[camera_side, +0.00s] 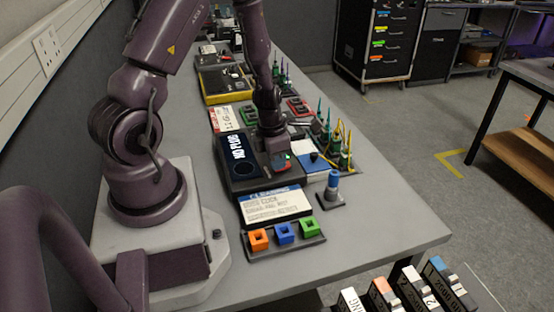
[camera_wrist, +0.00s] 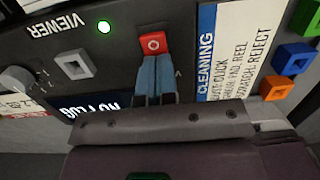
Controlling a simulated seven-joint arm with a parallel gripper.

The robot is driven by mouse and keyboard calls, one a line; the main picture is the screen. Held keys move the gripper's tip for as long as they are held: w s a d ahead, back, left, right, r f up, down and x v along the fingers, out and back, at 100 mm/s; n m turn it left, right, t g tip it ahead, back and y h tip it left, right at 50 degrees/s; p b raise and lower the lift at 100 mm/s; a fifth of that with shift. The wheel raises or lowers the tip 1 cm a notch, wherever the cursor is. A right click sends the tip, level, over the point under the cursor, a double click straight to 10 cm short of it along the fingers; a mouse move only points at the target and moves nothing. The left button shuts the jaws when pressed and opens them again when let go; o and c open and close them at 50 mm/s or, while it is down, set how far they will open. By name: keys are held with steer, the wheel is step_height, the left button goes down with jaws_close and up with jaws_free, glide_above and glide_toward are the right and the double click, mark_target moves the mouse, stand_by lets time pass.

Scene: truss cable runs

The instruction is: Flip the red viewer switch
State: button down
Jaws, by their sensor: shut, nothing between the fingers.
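The red switch (camera_wrist: 152,43) is a small red rocker with a pale ring mark. It sits on the dark viewer panel (camera_wrist: 125,70) in the wrist view. My gripper (camera_wrist: 154,60) is shut and empty, its two blue-grey fingers side by side. Its fingertips are right at the switch's near edge; I cannot tell whether they touch it. In the side view the viewer box (camera_side: 228,180) shows a "NO PLUG" screen (camera_side: 240,152). My wrist is over the box there, and the fingertips are hard to make out.
A green light (camera_wrist: 103,27) glows by the "VIEWER" label. A grey square socket (camera_wrist: 75,65) and a round knob (camera_wrist: 17,79) are nearby. A cleaning card (camera_side: 275,205) and colored blocks (camera_side: 285,232) lie in front of the box. A blue-topped plug stand (camera_side: 332,188) stands to the right.

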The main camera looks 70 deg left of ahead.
steer(key=shift+w+d+f, duration=0.1)
steer(key=shift+w+f, duration=0.05)
steer(key=shift+w, duration=0.7)
steer(key=s+r, duration=0.3)
steer(key=r, duration=1.1)
steer(key=shift+s, duration=0.25)
